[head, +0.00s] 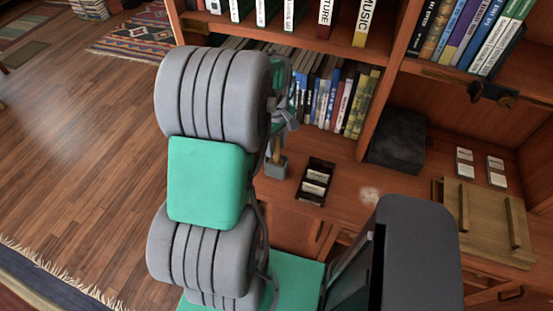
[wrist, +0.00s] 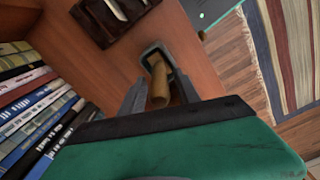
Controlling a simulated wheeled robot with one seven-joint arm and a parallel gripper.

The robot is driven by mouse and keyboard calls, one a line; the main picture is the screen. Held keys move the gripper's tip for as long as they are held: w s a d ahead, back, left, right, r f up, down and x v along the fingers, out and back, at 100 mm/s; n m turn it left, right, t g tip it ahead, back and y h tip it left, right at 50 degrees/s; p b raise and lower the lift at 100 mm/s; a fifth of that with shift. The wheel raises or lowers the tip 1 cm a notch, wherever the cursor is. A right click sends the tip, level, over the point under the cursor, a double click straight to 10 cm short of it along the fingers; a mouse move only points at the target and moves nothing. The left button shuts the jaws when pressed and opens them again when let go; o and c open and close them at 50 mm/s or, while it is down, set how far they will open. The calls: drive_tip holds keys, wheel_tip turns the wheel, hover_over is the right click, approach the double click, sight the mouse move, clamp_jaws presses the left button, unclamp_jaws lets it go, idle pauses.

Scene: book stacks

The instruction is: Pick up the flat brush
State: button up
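A brown, wooden-looking handle (wrist: 159,82), which I take to be the flat brush, stands in a small grey square holder (head: 276,168) on the wooden shelf top. The handle also shows in the head view (head: 276,150), partly hidden by my arm. Its lower end is inside the holder (wrist: 153,50), so bristles are not seen. My gripper (wrist: 160,88) is over the handle, with one grey finger on each side of it. The fingers look open, with the handle between them and not clearly gripped. In the head view my gripper (head: 283,128) is mostly behind my arm.
A dark tray with cards (head: 315,182) lies right of the holder; it also shows in the wrist view (wrist: 110,18). Books (head: 335,100) stand behind. A dark box (head: 398,142) and a wooden panel (head: 484,220) are farther right. Shelf uprights flank the space.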

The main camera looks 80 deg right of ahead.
clamp_jaws()
drive_tip(key=shift+r, duration=0.1)
idle(0.4)
